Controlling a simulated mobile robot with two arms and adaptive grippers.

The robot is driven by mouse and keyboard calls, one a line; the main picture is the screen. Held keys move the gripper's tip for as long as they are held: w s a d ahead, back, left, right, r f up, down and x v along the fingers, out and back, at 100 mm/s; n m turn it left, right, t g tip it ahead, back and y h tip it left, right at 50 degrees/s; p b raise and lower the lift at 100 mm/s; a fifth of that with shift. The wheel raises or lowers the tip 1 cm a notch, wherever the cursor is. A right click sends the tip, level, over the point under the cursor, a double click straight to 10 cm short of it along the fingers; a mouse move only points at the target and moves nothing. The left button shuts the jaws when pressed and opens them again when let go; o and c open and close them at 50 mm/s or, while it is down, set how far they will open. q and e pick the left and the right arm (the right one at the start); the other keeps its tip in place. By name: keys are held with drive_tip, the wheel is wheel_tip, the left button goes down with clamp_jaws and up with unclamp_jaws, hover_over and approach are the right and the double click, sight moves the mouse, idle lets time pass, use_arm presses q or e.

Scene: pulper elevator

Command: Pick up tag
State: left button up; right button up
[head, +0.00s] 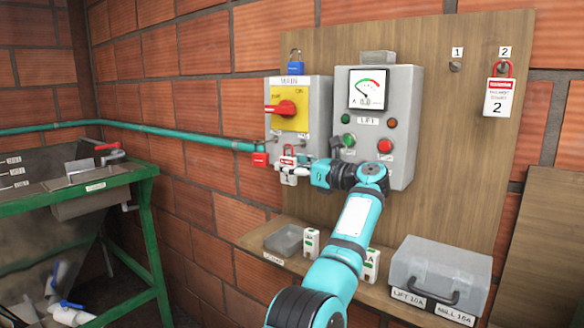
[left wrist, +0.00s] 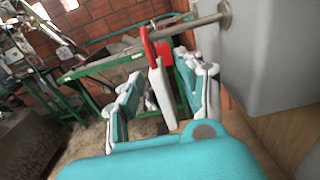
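A white tag with a red top and the number 1 (head: 287,172) hangs at the lower right of the grey MAIN switch box (head: 314,95). In the left wrist view the tag (left wrist: 160,88) is nearly edge-on and hangs from a metal rod. My left gripper (head: 299,174) reaches it from the right. In the wrist view the gripper (left wrist: 165,98) has its fingers apart, one on each side of the tag, with gaps visible. A similar tag numbered 2 (head: 498,97) hangs from a hook at the right. My right gripper is in neither view.
The LIFT box (head: 383,95) with gauge and buttons stands right beside my left arm. Hook 1 (head: 455,66) is empty. Below are a shelf with a grey tray (head: 284,240) and a clear lidded case (head: 438,272). A green-framed machine (head: 120,170) is at left.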

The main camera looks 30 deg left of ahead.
use_arm(q)
drive_tip(key=shift+d, duration=0.15)
drive_tip(key=c, duration=0.4)
clamp_jaws()
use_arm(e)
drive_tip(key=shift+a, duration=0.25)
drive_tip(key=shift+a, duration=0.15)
use_arm(q)
drive_tip(key=shift+r, duration=0.2)
